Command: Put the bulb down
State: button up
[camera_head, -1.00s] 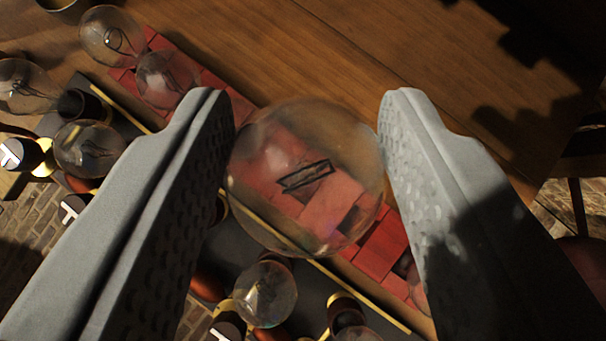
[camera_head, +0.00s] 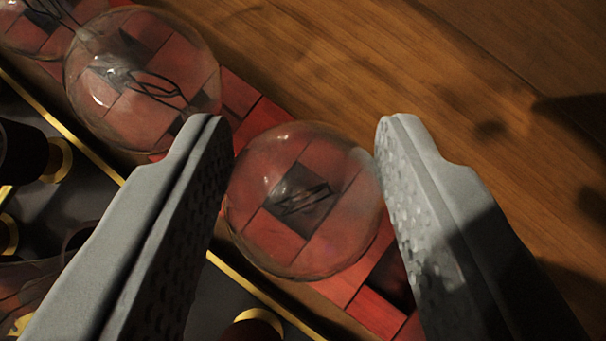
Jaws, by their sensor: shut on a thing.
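A clear round glass bulb (camera_head: 300,245) with a dark filament is between the two grey fingers of my gripper (camera_head: 300,165), which are shut on its sides. The bulb is over a red, tile-patterned strip (camera_head: 378,300) on the wooden table. I cannot tell from this view whether the bulb touches the strip. The strip shows through the glass.
Another clear bulb (camera_head: 140,85) is on the strip just left of my left finger, and part of a further bulb (camera_head: 30,25) shows at the top left. A dark gold-edged tray (camera_head: 85,155) with sockets lies at the left. Bare wooden table (camera_head: 450,90) is free at the upper right.

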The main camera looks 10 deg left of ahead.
jog(key=o, duration=0.8)
jog(key=v, duration=1.2)
jog(key=shift+d, duration=0.1)
jog(key=shift+s, duration=0.1)
jog(key=s+d+r+m+t, duration=0.1)
jog(key=s+d+r+t, duration=0.2)
jog(key=s+d, duration=0.3)
jog(key=s+d+r+m+t+h, duration=0.1)
jog(key=s+d+r+t, duration=0.2)
jog(key=s+d, duration=0.3)
jog(key=s+d+r+m+t+h, duration=0.1)
jog(key=s+d+r, duration=0.3)
jog(key=s, duration=1)
jog(key=shift+s+d+t, duration=0.15)
jog(key=shift+d+t, duration=0.3)
jog(key=shift+d, duration=0.1)
jog(key=shift+s+d+t, duration=0.15)
jog(key=shift+d+t, duration=0.3)
jog(key=shift+d, duration=0.1)
